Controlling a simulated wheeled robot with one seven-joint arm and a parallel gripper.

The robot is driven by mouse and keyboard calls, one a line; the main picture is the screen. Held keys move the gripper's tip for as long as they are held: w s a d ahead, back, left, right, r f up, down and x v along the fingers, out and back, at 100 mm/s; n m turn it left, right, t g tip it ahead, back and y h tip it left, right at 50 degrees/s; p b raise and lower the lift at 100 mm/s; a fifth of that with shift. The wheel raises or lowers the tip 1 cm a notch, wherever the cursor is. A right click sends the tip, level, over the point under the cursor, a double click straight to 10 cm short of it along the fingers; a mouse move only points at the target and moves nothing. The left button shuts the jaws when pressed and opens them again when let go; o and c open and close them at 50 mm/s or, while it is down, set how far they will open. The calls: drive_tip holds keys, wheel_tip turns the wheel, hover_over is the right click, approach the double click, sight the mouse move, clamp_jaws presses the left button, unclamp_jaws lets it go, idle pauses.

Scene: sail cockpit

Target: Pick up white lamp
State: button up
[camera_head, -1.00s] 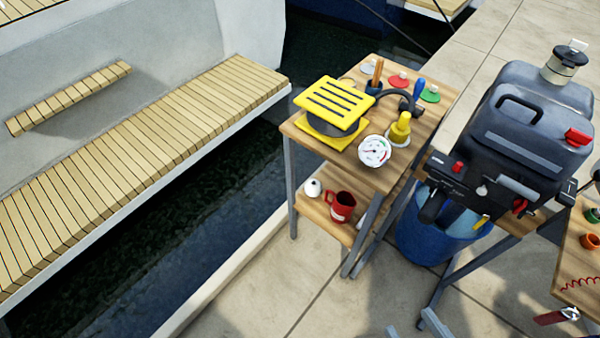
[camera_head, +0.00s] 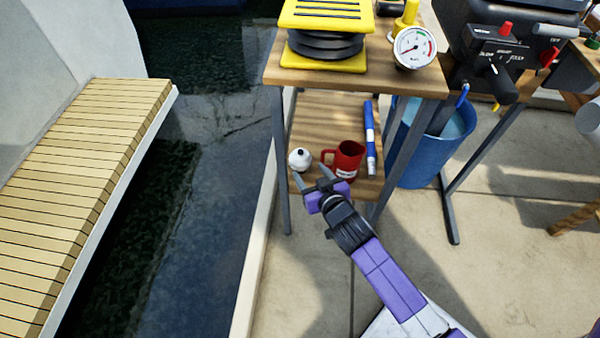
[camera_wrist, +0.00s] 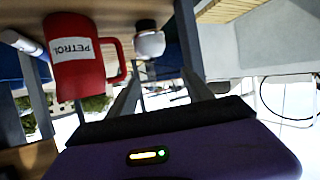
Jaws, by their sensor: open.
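The white lamp (camera_head: 299,159), a small round white body with a dark top, stands on the lower wooden shelf near its left front corner. It also shows in the wrist view (camera_wrist: 150,44), above the fingers in the picture. My gripper (camera_head: 311,174) is open and empty at the shelf's front edge, just in front of the lamp and the red mug. Its two fingers (camera_wrist: 162,76) point toward the shelf, and the lamp appears beyond them, not between them.
A red mug (camera_head: 346,161) marked "PETROL" stands just right of the lamp. A blue and white tube (camera_head: 370,140) lies further right. The upper tabletop (camera_head: 400,82), carrying a yellow bellows pump (camera_head: 325,45) and a gauge (camera_head: 413,47), overhangs the shelf. Metal legs (camera_head: 281,160) flank it.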

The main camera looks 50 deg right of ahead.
drive_tip(key=m+b, duration=0.1)
drive_tip(key=b, duration=0.1)
approach(301, 153)
drive_tip(key=x, duration=0.4)
drive_tip(key=shift+g+h, duration=0.4)
drive_tip(key=b+x, duration=0.2)
drive_tip(key=x, duration=0.5)
drive_tip(key=shift+w+a+b, duration=0.1)
drive_tip(key=shift+a+b, duration=0.05)
drive_tip(key=shift+b, duration=0.2)
drive_tip(key=shift+c, duration=0.2)
drive_tip(key=c, duration=1.1)
drive_tip(key=shift+c, duration=0.2)
